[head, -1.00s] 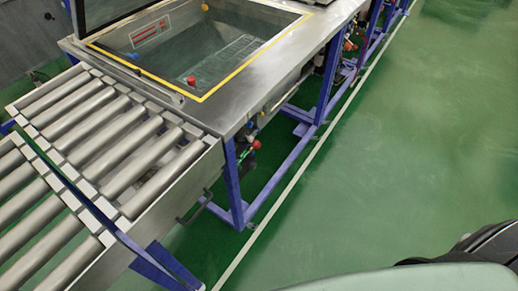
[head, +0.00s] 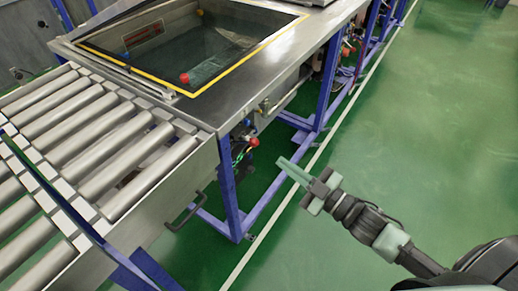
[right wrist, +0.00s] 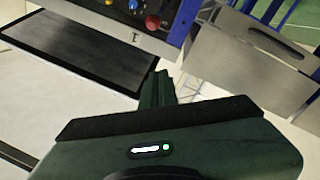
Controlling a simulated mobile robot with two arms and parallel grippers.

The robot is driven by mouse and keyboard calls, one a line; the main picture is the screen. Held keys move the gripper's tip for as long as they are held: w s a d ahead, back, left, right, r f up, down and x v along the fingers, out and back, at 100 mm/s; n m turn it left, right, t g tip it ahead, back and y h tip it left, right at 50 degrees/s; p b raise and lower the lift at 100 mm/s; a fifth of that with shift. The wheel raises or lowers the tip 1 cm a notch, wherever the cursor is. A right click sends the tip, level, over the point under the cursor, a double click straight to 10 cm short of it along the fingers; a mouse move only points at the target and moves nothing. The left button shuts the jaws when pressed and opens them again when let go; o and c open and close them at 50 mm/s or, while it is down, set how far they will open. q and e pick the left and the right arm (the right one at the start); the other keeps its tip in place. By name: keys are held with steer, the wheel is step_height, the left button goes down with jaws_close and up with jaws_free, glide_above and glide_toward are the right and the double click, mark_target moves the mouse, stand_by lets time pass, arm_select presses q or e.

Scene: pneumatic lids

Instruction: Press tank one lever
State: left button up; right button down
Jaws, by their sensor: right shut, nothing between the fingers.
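The steel tank (head: 247,85) has a yellow-edged opening and stands at the upper left of the head view. Its lid (head: 112,12) is raised at the far left edge. Below the tank's front rim are a small valve-like fitting (head: 265,106) and a red ball-shaped knob (head: 254,142) with green hoses. I cannot tell which part is the lever. My left gripper is not in view.
A roller conveyor (head: 105,130) adjoins the tank at left, with a dark handle (head: 184,212) on its side. Blue frame legs (head: 228,190) stand under the tank. The green floor (head: 430,130) at right is clear.

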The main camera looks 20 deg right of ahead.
steer(key=w+a+f+p, duration=0.1)
steer(key=w+a, duration=0.1)
steer(key=w, duration=0.3)
steer(key=w+a+f+p, duration=0.1)
steer(key=w+a, duration=0.1)
steer(key=w, duration=0.3)
steer(key=shift+w+f, duration=0.25)
steer(key=shift+w, duration=0.15)
